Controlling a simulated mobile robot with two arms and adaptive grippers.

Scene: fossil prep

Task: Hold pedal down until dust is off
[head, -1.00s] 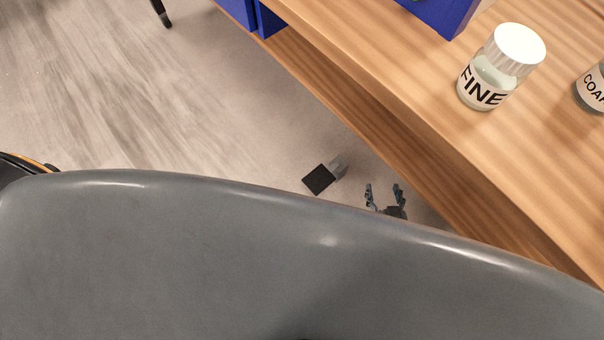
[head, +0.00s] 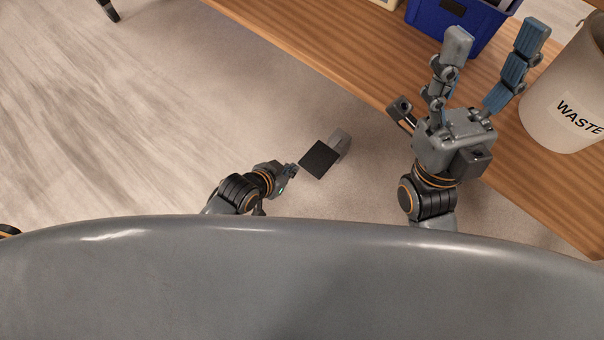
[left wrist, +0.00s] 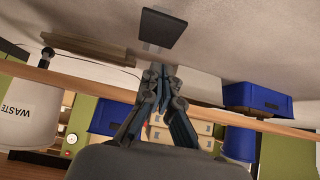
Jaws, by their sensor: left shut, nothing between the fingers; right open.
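The pedal (head: 321,160) is a black square plate with a grey block at its far side, on the floor near the workbench. In the left wrist view the pedal (left wrist: 162,28) is at the top centre, beyond the fingertips. My left gripper (head: 291,170) is low, just left of the pedal plate; its fingers are together and empty. I cannot tell whether the fingertips touch the plate. It also shows in the left wrist view (left wrist: 158,80). My right gripper (head: 490,65) is open and empty, raised in front of the workbench. No dust can be made out.
A wooden workbench (head: 330,62) runs diagonally along the right. On it stand a white bin marked WASTE (head: 548,106) and a blue bin (head: 448,33). Bare floor (head: 130,130) lies open to the left. My grey body covers the bottom.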

